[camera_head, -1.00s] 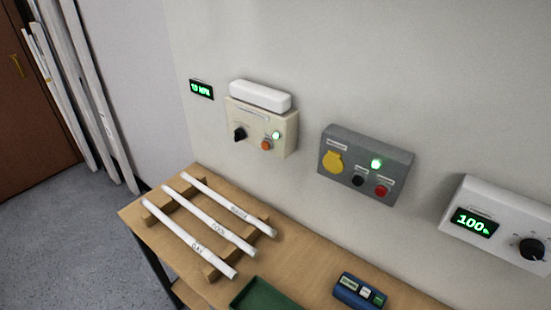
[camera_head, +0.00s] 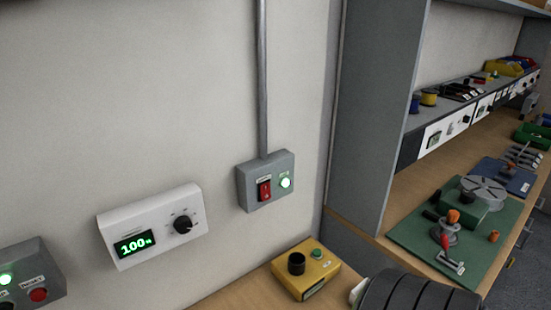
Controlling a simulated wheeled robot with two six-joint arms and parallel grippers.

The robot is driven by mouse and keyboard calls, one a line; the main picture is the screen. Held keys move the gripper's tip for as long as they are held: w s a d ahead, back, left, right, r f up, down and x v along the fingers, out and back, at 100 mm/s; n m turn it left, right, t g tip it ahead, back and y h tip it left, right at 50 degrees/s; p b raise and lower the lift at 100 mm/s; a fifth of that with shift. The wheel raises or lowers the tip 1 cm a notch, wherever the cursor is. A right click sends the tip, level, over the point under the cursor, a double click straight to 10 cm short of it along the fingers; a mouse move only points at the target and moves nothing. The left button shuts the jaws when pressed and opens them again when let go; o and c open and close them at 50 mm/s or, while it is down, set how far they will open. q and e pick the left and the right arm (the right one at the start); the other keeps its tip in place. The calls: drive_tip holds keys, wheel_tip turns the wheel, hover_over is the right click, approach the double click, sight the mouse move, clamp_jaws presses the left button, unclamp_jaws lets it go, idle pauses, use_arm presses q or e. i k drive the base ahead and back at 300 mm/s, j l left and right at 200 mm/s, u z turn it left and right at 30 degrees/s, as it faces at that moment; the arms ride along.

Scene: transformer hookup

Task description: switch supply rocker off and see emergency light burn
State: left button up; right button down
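The supply rocker (camera_head: 264,190) is a red switch on a grey wall box (camera_head: 265,208) below a vertical conduit. A round lamp (camera_head: 285,183) beside the rocker glows greenish white. The long white light fitting on the wall is out of the picture now, so I cannot tell whether it burns. My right gripper and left gripper are not in view; a dark ribbed arm part of mine shows at the bottom right.
A white dimmer box (camera_head: 155,226) with a green "100" display and a black knob hangs left of the rocker box. A grey box (camera_head: 30,272) with a lit green lamp is at the lower left. A yellow box (camera_head: 306,268) stands on the bench below. A grey cabinet side (camera_head: 375,120) rises to the right.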

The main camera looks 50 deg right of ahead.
sight(265, 193)
drive_tip(key=z, duration=0.4)
drive_tip(key=k+z, duration=0.15)
drive_tip(key=z, duration=0.2)
drive_tip(key=k+j+z, duration=0.1)
drive_tip(key=z, duration=0.65)
drive_tip(key=k+l, duration=0.05)
